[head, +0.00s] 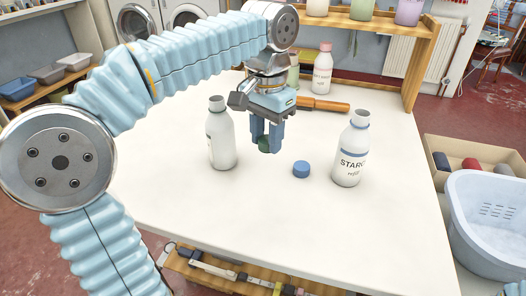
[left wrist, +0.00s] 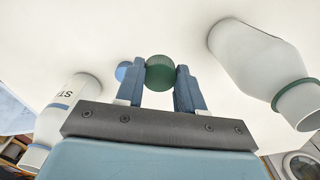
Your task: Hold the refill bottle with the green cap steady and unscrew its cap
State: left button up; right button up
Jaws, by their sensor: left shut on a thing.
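My left gripper (head: 267,143) is shut on the green cap (head: 264,149), which also shows between its fingertips in the left wrist view (left wrist: 160,73). The refill bottle (head: 221,142) stands upright and uncapped on the table, just left of the gripper and apart from it. In the left wrist view this bottle (left wrist: 250,60) is at the right, with a green ring at its neck. Whether the held cap touches the table is unclear. My right gripper is not in view.
A starch refill bottle (head: 349,155) stands uncapped to the right, with a blue cap (head: 301,169) lying beside it on the white table (head: 270,210). A pink-capped bottle (head: 322,72) and an orange-brown wooden handle (head: 322,104) are farther back. The table's front is clear.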

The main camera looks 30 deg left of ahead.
aim_at(263, 165)
pick_arm(q)
jog(key=f, duration=0.1)
jog(key=w+a+f, duration=0.1)
jog(key=shift+w+a+f, duration=0.25)
jog(key=shift+w+f, duration=0.05)
jog(key=shift+f, duration=0.1)
jog(key=f, duration=0.2)
jog(key=w+a+f, duration=0.1)
jog(key=f, duration=0.1)
jog(key=shift+f, duration=0.4)
jog(key=shift+b, duration=0.3)
jog(key=o, duration=1.2)
jog(key=shift+f, duration=0.1)
jog(key=shift+c, duration=0.2)
